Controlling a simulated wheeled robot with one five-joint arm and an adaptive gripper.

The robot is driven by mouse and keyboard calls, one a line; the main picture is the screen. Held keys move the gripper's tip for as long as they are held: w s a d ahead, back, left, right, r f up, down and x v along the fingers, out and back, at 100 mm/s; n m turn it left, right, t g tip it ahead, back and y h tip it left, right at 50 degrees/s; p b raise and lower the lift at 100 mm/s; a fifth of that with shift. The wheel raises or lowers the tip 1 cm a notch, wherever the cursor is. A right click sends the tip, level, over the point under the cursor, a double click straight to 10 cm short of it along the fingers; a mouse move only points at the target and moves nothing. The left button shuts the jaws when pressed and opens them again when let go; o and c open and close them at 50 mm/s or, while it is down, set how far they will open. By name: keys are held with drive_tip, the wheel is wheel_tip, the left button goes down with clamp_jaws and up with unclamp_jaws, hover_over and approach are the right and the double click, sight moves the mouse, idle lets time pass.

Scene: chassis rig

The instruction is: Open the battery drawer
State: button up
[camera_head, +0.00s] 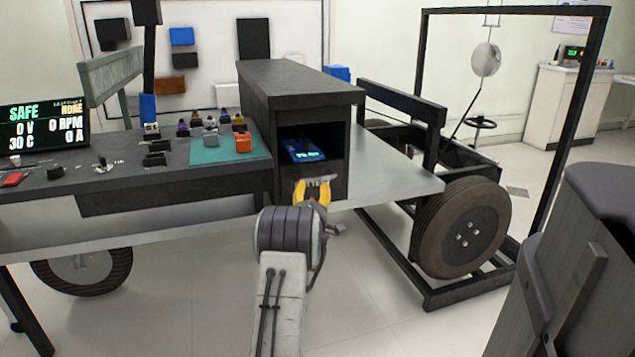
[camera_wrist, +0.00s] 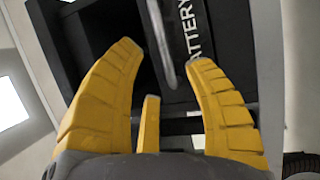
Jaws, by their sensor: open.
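The battery drawer (camera_head: 339,179) is the dark front in the lower part of a black cabinet (camera_head: 315,88) on the bench. A blue battery (camera_head: 303,150) shows in the opening above this front. In the wrist view, the drawer front (camera_wrist: 228,40) carries white "BATTERY" lettering, and a grey bar handle (camera_wrist: 160,40) runs beside it. My gripper (camera_head: 312,188) is at the drawer front, with its yellow fingers open. In the wrist view, the handle lies between the spread fingertips of my gripper (camera_wrist: 165,58). Contact with the handle cannot be told.
A green mat (camera_head: 210,153) with small coloured parts lies left of the cabinet. A status screen (camera_head: 42,128) reads SAFE at far left. A wheeled black frame (camera_head: 465,228) stands to the right. A dark bin-like object (camera_head: 590,250) is at the right front. Open floor lies below.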

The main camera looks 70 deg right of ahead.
sight(317, 179)
drive_tip(key=shift+s+d+f+b, duration=0.2)
drive_tip(key=shift+d+b, duration=0.25)
drive_tip(key=shift+d, duration=0.2)
drive_tip(key=b+x, duration=0.3)
drive_tip(key=b, duration=0.1)
drive_tip(key=shift+d, duration=0.3)
drive_tip(key=shift+w+d+r, duration=0.15)
drive_tip(key=shift+d+r, duration=0.1)
drive_tip(key=shift+x, duration=1.1)
drive_tip(key=shift+o, duration=0.2)
clamp_jaws()
